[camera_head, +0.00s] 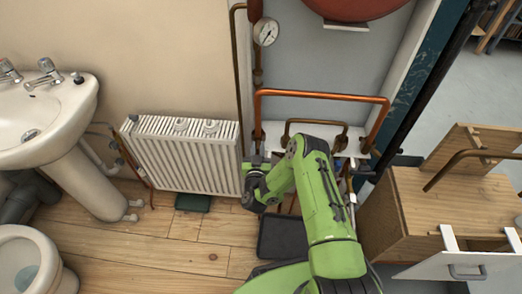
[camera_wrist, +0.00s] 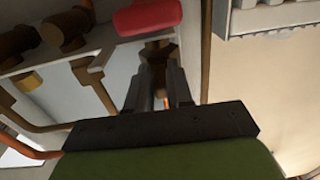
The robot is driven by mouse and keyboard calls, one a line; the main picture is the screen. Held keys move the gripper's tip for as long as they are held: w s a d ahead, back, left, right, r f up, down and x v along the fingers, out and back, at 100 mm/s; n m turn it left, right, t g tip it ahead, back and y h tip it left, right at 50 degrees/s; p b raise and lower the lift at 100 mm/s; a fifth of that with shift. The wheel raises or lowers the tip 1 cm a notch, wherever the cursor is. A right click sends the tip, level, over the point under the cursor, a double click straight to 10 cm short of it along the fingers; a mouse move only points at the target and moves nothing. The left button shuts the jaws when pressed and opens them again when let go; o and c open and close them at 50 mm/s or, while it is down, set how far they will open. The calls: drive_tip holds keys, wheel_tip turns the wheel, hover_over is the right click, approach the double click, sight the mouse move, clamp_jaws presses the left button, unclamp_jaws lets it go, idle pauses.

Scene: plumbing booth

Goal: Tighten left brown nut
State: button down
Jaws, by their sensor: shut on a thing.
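My gripper (camera_wrist: 159,75) points away from the wrist camera, with its two grey fingers close together. It is shut on a small dark brown piece (camera_wrist: 158,52), which looks like the left brown nut on a pipe. The fingertips cover much of it, so its shape and how far it is turned cannot be told. In the head view my gripper (camera_head: 254,166) is at the radiator's right end, below the vertical pipe. The nut is too small and hidden to make out there.
A red handle (camera_wrist: 148,17) is just beyond the fingertips. Copper pipes (camera_head: 325,96) run right of my gripper, and the white radiator (camera_head: 185,150) is to its left. A dark tray (camera_head: 283,237) lies on the floor. A wooden cabinet (camera_head: 430,205) stands at the right.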

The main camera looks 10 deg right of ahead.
drive_tip(key=m+h, duration=0.1)
drive_tip(key=a+m+g+h+p, duration=0.1)
drive_tip(key=h, duration=0.1)
drive_tip(key=m+g+h, duration=0.1)
drive_tip(key=h, duration=0.1)
drive_tip(key=shift+w+a+m, duration=0.2)
drive_tip(key=shift+w+m, duration=0.1)
drive_tip(key=shift+m, duration=0.1)
drive_tip(key=shift+w+a+f+m+g+h+b, duration=0.1)
drive_tip(key=shift+w+a+m+g+h+b, duration=0.15)
drive_tip(key=shift+m+g+h, duration=0.5)
drive_tip(key=shift+w+a+r+m+g+h+b, duration=0.1)
drive_tip(key=shift+w+a+m+g+h+b, duration=0.1)
drive_tip(key=shift+m+g+h+b, duration=0.45)
drive_tip(key=shift+w+a+f+m+g+h+b, duration=0.1)
drive_tip(key=shift+w+a+m+g+h, duration=0.1)
drive_tip(key=shift+m+g+h, duration=0.55)
drive_tip(key=shift+g+h, duration=0.25)
drive_tip(key=shift+h, duration=0.1)
drive_tip(key=c, duration=1.1)
unclamp_jaws()
drive_tip(key=shift+w, duration=0.1)
